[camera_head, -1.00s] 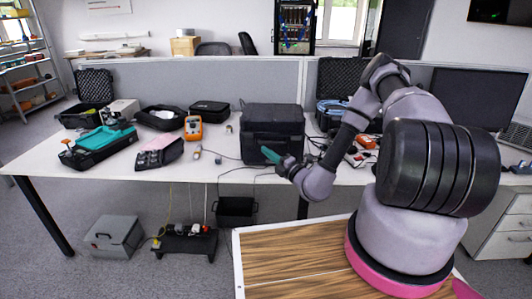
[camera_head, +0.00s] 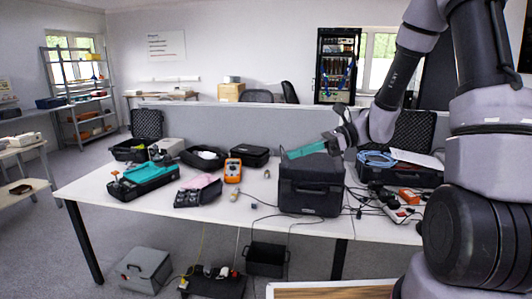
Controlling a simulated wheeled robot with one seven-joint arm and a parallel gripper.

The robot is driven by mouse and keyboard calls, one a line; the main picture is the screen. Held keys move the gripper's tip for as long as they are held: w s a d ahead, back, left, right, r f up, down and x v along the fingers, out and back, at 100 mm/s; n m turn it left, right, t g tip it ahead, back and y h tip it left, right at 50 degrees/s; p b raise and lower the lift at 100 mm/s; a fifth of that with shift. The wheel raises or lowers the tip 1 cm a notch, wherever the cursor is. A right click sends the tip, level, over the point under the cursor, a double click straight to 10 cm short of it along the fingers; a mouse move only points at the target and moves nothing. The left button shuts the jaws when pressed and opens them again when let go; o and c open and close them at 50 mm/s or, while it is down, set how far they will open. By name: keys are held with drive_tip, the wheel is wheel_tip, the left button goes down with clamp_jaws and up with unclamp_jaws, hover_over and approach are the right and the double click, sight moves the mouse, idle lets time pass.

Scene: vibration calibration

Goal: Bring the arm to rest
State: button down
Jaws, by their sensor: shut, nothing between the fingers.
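My gripper (camera_head: 290,153) is at the end of my arm, which comes in from the right side of the head view. Its teal fingers point left and look closed together, with nothing between them. In the picture it lies over the top of a black case (camera_head: 312,190) on the white table. I cannot tell how much room is between the fingers and the case.
The white table (camera_head: 90,190) holds an orange meter (camera_head: 233,170), an open teal-trimmed case (camera_head: 143,182), a black pouch (camera_head: 249,156) and an open foam-lined case (camera_head: 400,174). A grey partition (camera_head: 220,122) stands behind. A grey box (camera_head: 146,271) is on the floor.

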drive_tip(key=s+d+r+n+t+h, duration=0.8)
drive_tip(key=s+d+r+n+h, duration=0.4)
drive_tip(key=d+r, duration=0.4)
drive_tip(key=shift+s+r+n+t, duration=0.25)
drive_tip(key=shift+s+n+t, duration=0.25)
drive_tip(key=shift+n, duration=0.4)
drive_tip(key=shift+d, duration=0.1)
idle(0.4)
